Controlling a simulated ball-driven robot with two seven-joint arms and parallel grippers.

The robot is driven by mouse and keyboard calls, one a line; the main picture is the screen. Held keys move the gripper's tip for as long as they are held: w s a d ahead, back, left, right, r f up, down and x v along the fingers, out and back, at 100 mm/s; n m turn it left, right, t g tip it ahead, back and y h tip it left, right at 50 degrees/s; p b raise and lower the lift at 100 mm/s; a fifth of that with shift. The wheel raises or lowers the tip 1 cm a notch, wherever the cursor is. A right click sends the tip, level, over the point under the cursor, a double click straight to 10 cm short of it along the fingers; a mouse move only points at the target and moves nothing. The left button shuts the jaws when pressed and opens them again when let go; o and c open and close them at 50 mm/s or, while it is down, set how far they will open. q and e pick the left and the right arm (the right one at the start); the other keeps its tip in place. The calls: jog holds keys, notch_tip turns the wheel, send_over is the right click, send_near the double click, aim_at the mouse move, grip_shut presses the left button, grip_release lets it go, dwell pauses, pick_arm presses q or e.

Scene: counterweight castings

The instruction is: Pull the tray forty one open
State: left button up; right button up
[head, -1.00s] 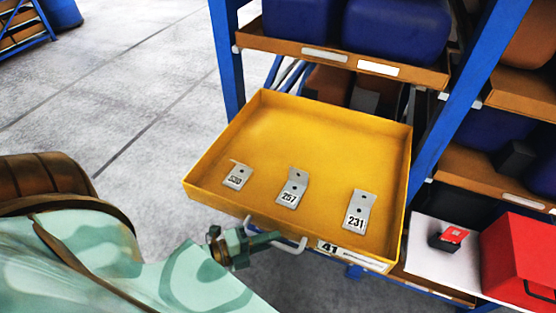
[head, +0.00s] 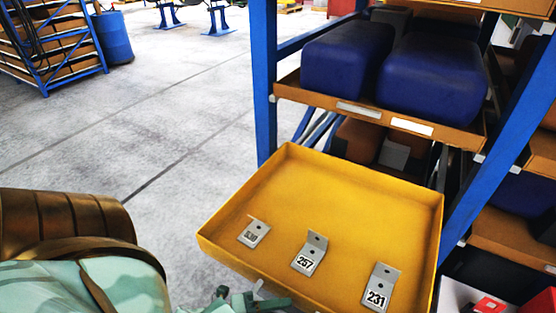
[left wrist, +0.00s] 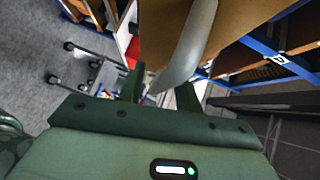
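The yellow tray (head: 330,185) stands far out from the blue rack, its inside in full view in the head view. Three grey metal brackets lie in it: 257 (head: 309,257), 231 (head: 380,287) and one at the left (head: 253,233) whose number is hard to read. The tray's 41 label is below the head view's edge. My left gripper (head: 262,301) is at the tray's front, partly cut off. In the left wrist view, the grey handle (left wrist: 187,48) comes down between its fingers (left wrist: 160,90). The fingers stand apart, with a visible gap beside the handle. My right gripper is not in view.
Blue bins (head: 435,75) sit on the shelf (head: 375,112) above and behind the tray. A red box (head: 540,303) is at the lower right. Open grey floor (head: 150,130) lies to the left. A blue drum (head: 112,38) stands far back.

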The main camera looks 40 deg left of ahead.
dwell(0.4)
pick_arm(q)
jog(key=b+v, duration=0.2)
jog(key=v, duration=1.4)
jog(key=shift+a+b, duration=0.15)
jog(key=shift+b, duration=0.25)
